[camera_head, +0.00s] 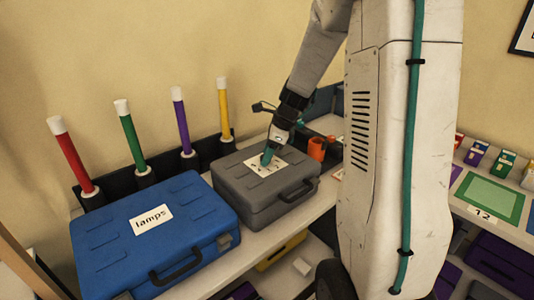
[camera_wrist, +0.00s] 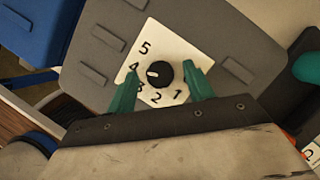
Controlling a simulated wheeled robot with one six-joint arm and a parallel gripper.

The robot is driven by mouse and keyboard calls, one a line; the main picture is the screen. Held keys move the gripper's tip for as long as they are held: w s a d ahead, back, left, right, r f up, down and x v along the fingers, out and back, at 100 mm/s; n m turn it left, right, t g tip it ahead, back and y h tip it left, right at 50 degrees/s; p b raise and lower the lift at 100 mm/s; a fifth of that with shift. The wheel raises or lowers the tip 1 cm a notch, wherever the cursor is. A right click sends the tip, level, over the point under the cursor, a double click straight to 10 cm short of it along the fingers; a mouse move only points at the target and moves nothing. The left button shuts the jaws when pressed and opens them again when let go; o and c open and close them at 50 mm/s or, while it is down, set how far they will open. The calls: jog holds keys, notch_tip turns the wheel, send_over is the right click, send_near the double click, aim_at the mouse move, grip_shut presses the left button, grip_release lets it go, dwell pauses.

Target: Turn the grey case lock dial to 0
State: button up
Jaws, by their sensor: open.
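The grey case (camera_head: 245,200) lies shut on the shelf with a white dial plate on its lid. In the wrist view the black dial (camera_wrist: 159,73) sits on that plate, with 5, 4, 3, 2 and 1 printed around it; I cannot make out the 0. Its white mark points left, near the 4; the 3 is partly hidden by a finger. My gripper (camera_head: 268,156) is over the plate, with its teal fingers open on either side of the dial. Both fingers look apart from the dial, though the depth gap is hard to judge.
A blue case (camera_head: 95,240) labelled "lamps" lies left of the grey case. Several white-capped coloured tubes, including a red one (camera_head: 72,155), stand behind the cases. An orange cup (camera_head: 317,149) stands behind the grey case to the right.

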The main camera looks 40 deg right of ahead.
jog(key=shift+f, duration=0.1)
jog(key=c, duration=1)
jog(key=shift+o, duration=0.2)
